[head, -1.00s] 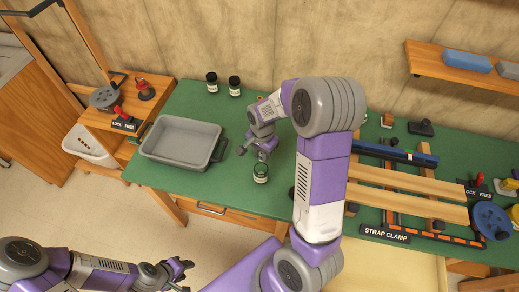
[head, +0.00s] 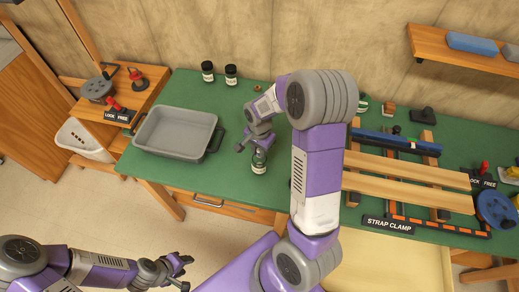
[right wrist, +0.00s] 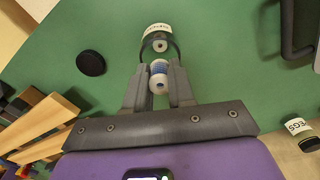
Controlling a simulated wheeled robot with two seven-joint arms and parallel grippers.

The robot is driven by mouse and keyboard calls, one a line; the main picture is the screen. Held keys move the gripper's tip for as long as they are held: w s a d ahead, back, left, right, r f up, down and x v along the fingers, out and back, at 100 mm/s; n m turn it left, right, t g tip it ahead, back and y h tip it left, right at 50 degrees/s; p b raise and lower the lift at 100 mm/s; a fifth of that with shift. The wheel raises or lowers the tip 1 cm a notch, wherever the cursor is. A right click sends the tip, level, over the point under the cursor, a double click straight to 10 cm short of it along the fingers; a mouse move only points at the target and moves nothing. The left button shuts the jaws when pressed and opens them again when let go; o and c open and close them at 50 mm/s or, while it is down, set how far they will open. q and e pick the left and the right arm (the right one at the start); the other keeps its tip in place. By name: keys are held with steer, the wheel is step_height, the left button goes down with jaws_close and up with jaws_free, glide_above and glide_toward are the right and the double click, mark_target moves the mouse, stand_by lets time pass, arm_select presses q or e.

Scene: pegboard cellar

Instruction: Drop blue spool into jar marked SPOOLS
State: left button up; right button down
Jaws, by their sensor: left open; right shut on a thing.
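My right gripper (right wrist: 158,88) is shut on the blue spool (right wrist: 159,72), which has white ends and shows between the fingertips in the right wrist view. A clear jar with a white label (right wrist: 156,30) is just beyond the fingertips, with something pale inside. In the head view this jar (head: 259,166) stands on the green bench, with my right gripper (head: 254,143) close above it. The spool is hard to make out there. The label's wording is not clearly readable. My left gripper (head: 182,263) is open and empty, low at the left, away from the bench.
A grey bin (head: 150,143) stands left of the jar. Two dark-lidded jars (head: 207,72) (head: 231,75) stand at the back. A black disc (right wrist: 90,62) lies on the bench. The strap clamp with its wooden boards (head: 410,187) fills the right side.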

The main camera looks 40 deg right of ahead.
steer(key=c, duration=0.9)
jaws_free()
steer(key=shift+r+p, duration=2.9)
steer(key=shift+r, duration=0.65)
steer(key=shift+a+f, duration=0.1)
